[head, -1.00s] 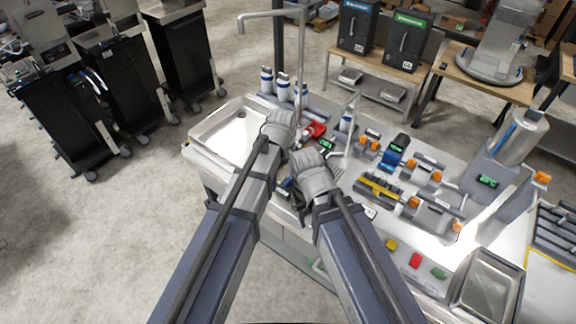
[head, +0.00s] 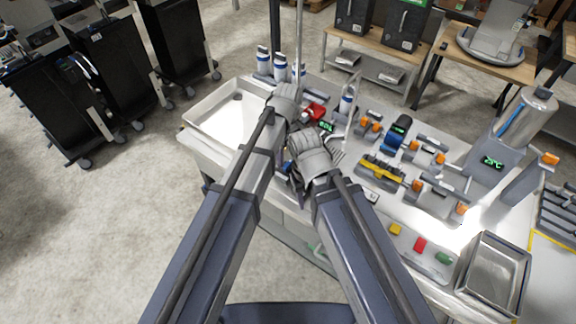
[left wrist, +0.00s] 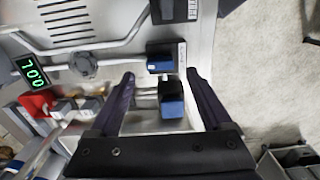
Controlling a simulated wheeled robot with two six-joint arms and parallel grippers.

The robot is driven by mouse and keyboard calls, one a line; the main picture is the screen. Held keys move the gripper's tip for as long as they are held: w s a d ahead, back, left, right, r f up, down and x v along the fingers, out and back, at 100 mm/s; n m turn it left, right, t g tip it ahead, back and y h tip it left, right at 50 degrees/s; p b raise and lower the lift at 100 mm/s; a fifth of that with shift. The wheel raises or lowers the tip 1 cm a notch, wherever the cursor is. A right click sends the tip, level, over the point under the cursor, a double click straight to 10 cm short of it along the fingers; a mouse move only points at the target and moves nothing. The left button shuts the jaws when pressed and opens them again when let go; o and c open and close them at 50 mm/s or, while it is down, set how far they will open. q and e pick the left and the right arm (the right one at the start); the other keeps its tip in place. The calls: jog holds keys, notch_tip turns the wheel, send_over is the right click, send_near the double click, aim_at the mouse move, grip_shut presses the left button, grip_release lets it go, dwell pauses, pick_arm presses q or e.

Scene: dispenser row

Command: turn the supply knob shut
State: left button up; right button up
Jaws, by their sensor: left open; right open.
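A round grey knob (left wrist: 82,65) on thin pipes shows in the left wrist view, beside a green-lit display (left wrist: 31,73). I cannot be sure that it is the supply knob, nor how far it is turned. A red part (left wrist: 38,103) sits below the display; red also shows in the head view (head: 315,111). My left gripper (left wrist: 160,80) is open, its fingers over two dark blocks with blue faces (left wrist: 165,60), right of the knob; contact cannot be told. My right gripper (head: 318,155) is open, lower right of my left gripper (head: 286,100); its fingertips are largely hidden.
A steel sink (head: 225,112) lies left on the bench and a metal tray (head: 495,272) at its right end. Blue-and-white bottles (head: 280,68) and a thin upright pole stand behind my left gripper. Orange-handled fittings (head: 437,158) crowd the right side of the bench.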

aim_at(288, 164)
pick_arm(q)
notch_tip(288, 164, down, 5)
jog(key=b, duration=0.3)
jog(key=shift+r+b, duration=0.15)
jog(key=shift+b, duration=0.2)
pick_arm(e)
notch_tip(288, 164, down, 5)
jog(key=shift+r, duration=0.15)
pick_arm(q)
grip_shut()
